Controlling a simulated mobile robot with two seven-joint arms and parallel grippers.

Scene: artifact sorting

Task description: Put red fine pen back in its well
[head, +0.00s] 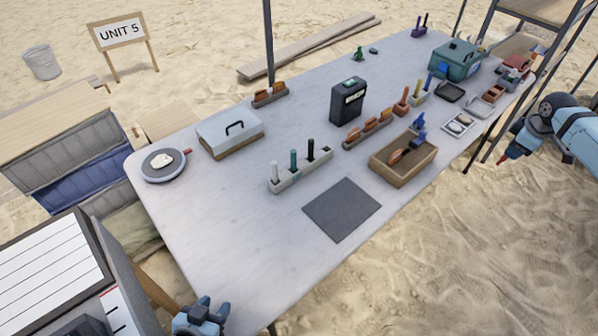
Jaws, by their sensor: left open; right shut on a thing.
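My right gripper (513,143) is at the right, beyond the table's edge and above the sand. It is shut on a small red thing (503,158), which may be the red fine pen; only a short part shows. My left gripper (204,312) is open and empty at the bottom, by the table's front left edge. A pale holder (302,174) in the middle of the table bears upright white, teal and black pens. Another pale holder (420,98) farther right bears yellow and blue uprights, with a red-orange piece (401,106) beside it.
A wooden tray (386,177) with a brown piece and a blue tool is near the right edge. A dark mat (342,209), black box (348,101), lidded box (230,134) and green case (456,60) stand around. The table's front left is clear.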

